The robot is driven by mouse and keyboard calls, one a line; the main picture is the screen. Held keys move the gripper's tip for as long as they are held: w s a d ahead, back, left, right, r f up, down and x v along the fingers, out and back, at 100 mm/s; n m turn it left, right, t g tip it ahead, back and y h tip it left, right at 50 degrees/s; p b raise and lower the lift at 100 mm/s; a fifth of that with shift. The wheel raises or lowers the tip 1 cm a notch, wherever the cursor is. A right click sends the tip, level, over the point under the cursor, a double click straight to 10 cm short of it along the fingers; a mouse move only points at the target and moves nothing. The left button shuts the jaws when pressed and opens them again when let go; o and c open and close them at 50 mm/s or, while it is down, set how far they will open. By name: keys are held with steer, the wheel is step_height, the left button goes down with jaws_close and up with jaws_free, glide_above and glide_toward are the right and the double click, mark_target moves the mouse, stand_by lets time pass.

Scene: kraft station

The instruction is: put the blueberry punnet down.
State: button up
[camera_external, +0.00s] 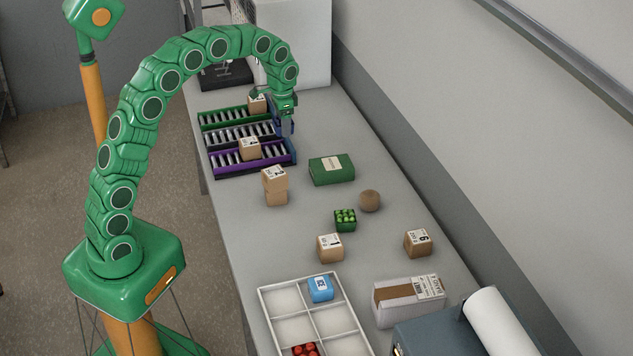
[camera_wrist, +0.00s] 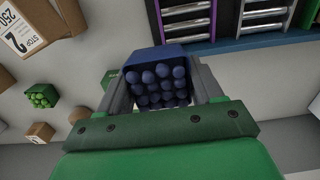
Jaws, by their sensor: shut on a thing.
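The blueberry punnet (camera_wrist: 156,86) is a dark blue tub filled with round blue berries. In the wrist view my gripper (camera_wrist: 160,90) is shut on it, with a grey finger on either side. In the external view my gripper (camera_external: 287,122) points down at the right end of the roller racks. The punnet is hard to make out there against the racks' blue end rail. I cannot tell whether its base touches the table.
Purple-edged roller rack (camera_external: 228,163) carries a carton (camera_external: 249,149). Stacked cartons (camera_external: 275,186), a green box (camera_external: 331,170), a brown ball (camera_external: 370,201) and a green-fruit punnet (camera_external: 345,220) stand nearer. A divided white tray (camera_external: 263,303) is in front. Bare table lies right of the racks.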

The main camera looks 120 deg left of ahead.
steer(key=w+a+f, duration=0.3)
steer(key=a, duration=0.4)
glide_above(317, 149)
steer(key=f, duration=0.6)
steer(key=shift+s+d, duration=0.1)
steer(key=shift+d, duration=0.3)
steer(key=shift+a+f, duration=0.25)
steer(key=shift+f, duration=1.65)
steer(key=shift+f, duration=0.1)
steer(key=o, duration=1.1)
step_height(317, 149, up, 12)
steer(key=shift+r, duration=0.1)
